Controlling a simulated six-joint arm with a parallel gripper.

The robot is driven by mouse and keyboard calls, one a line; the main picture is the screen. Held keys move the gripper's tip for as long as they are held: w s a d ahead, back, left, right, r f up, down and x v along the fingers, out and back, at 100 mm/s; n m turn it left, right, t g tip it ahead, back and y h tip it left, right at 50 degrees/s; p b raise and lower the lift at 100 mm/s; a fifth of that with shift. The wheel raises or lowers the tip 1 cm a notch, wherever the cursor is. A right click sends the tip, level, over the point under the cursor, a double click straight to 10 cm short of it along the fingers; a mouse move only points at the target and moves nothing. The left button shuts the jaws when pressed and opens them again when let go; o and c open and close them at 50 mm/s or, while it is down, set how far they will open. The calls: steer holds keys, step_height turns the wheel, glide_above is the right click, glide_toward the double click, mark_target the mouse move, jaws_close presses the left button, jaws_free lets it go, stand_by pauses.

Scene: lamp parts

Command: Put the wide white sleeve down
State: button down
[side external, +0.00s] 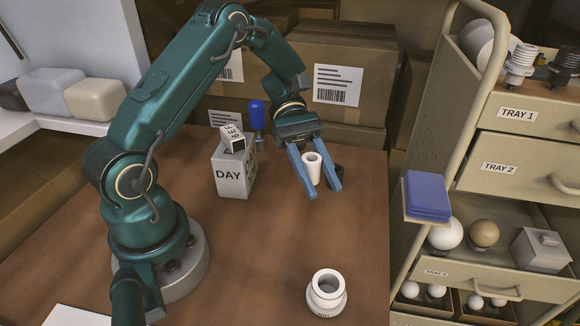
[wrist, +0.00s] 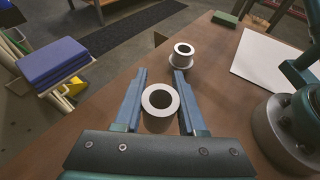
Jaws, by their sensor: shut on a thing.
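The white sleeve (side external: 312,169) is a short, thick-walled tube standing upright between the two blue fingers of my gripper (side external: 323,190). My gripper is shut on it. In the wrist view the sleeve (wrist: 148,119) shows its round dark bore from above, with a finger on each side. I cannot tell whether its bottom touches the table or hangs just above it. A second white part (side external: 326,300), a collar with a wider flange, stands apart on the table nearer the side camera. It also shows ahead of the fingertips in the wrist view (wrist: 181,62).
A grey DAY box (side external: 231,173) and a blue-topped part (side external: 257,114) stand left of my gripper. Cartons stand behind, a tray cabinet (side external: 525,150) at the right. The brown table (side external: 255,250) is clear in the middle.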

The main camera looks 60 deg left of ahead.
glide_above(343, 253)
step_height(343, 253, down, 5)
steer(key=shift+r, duration=0.1)
steer(key=shift+f, duration=1.9)
steer(key=shift+f, duration=0.15)
steer(key=shift+c, duration=2.4)
jaws_free()
